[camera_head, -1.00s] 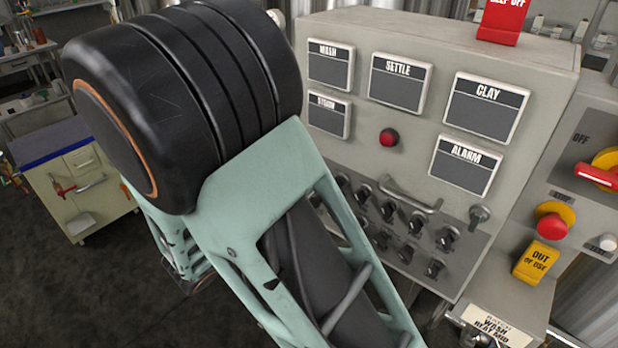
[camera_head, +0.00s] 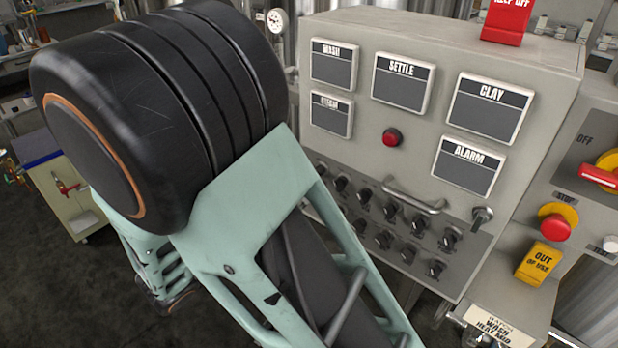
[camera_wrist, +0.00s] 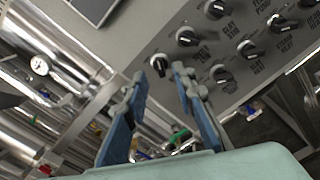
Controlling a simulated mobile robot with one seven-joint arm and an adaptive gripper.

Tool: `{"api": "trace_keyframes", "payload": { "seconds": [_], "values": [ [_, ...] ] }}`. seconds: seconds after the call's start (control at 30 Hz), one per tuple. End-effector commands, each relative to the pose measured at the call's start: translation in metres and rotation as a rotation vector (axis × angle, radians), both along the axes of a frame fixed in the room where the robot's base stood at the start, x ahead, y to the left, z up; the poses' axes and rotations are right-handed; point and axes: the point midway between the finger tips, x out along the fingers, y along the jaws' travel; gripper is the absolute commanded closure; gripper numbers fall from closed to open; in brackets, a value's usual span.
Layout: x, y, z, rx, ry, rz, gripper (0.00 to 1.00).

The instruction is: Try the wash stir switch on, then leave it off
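The grey control panel (camera_head: 440,85) carries rows of black rotary switches (camera_head: 390,212) on its lower part. My gripper (camera_wrist: 160,76) is open, with two blue-grey fingers pointing at the panel. One black knob (camera_wrist: 160,63) with a pale pointer shows between and just beyond the fingertips. I cannot tell whether the fingers touch it. In the head view my arm hides the gripper and the panel's lower left.
A metal handle (camera_head: 415,195) and a key-like switch (camera_head: 482,217) stick out by the switches. A red lamp (camera_head: 393,137) sits above. Steel pipes (camera_wrist: 45,85) fill the wrist view's left.

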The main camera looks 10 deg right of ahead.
Motion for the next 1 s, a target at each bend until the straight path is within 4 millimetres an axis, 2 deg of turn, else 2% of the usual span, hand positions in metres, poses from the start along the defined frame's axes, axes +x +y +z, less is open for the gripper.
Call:
{"api": "trace_keyframes", "payload": {
  "seconds": [0.03, 0.2, 0.4, 1.0],
  "values": [
    [-0.006, 0.011, -0.001, 0.001, 0.001, 0.005, 0.75],
    [-0.027, 0.038, 0.000, 0.001, 0.001, 0.004, 0.75],
    [-0.041, 0.057, 0.000, 0.000, 0.000, 0.000, 0.75],
    [-0.044, 0.060, -0.001, 0.008, 0.005, -0.007, 0.75]
  ]
}}
